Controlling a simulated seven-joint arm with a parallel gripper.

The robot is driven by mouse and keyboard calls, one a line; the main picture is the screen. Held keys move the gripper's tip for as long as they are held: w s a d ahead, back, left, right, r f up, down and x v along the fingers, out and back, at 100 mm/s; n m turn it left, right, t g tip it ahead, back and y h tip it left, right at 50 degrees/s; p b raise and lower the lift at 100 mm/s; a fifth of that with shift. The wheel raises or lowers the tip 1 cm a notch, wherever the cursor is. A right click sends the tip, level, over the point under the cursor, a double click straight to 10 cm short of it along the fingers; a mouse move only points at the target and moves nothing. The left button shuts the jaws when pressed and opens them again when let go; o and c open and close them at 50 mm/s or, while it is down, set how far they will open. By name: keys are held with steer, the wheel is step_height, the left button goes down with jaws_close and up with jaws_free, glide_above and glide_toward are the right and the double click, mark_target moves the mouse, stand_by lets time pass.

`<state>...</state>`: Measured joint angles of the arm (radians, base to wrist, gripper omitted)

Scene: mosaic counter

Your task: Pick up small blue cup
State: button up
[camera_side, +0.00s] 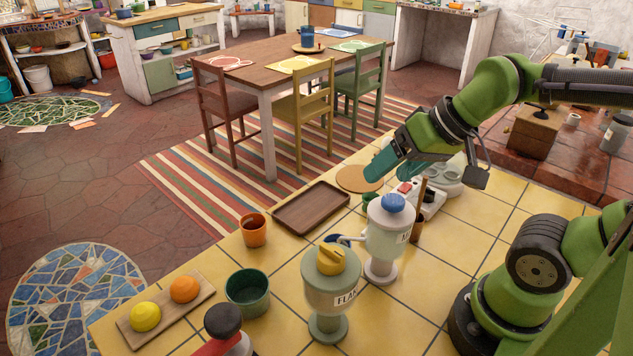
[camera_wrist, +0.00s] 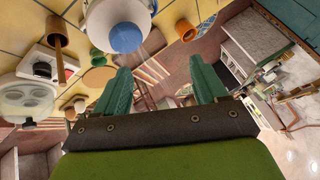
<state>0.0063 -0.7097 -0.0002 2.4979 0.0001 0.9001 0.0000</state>
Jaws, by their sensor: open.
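A small blue shape (camera_side: 341,239), which may be the blue cup, shows in the side view between two canisters. It is mostly hidden, and I cannot make it out in the wrist view. My gripper (camera_side: 398,165) is raised above the far part of the yellow tiled counter, up and right of that shape. Its teal fingers are apart with nothing between them, as the wrist view (camera_wrist: 161,82) also shows.
A blue-lidded canister (camera_side: 388,240) and a yellow-lidded canister (camera_side: 330,290) flank the blue shape. Nearby are an orange cup (camera_side: 253,232), a dark green cup (camera_side: 248,294), a brown tray (camera_side: 311,208) and a fruit board (camera_side: 170,325). Bare tiles lie at the front right.

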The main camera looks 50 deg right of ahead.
mark_target(337, 243)
steer(key=w+d+f+m+g+y, duration=0.1)
steer(key=w+f+m+g, duration=0.3)
steer(key=w, duration=0.3)
steer(key=w+d+f+m+g, duration=0.1)
steer(key=w+f+m+g, duration=0.15)
steer(key=w+g, duration=0.35)
steer(key=shift+m, duration=0.45)
steer(key=x, duration=1.6)
steer(key=shift+a, duration=0.35)
steer(key=shift+c, duration=0.2)
steer(key=shift+r, duration=0.1)
steer(key=c, duration=0.9)
steer(key=shift+r, duration=0.1)
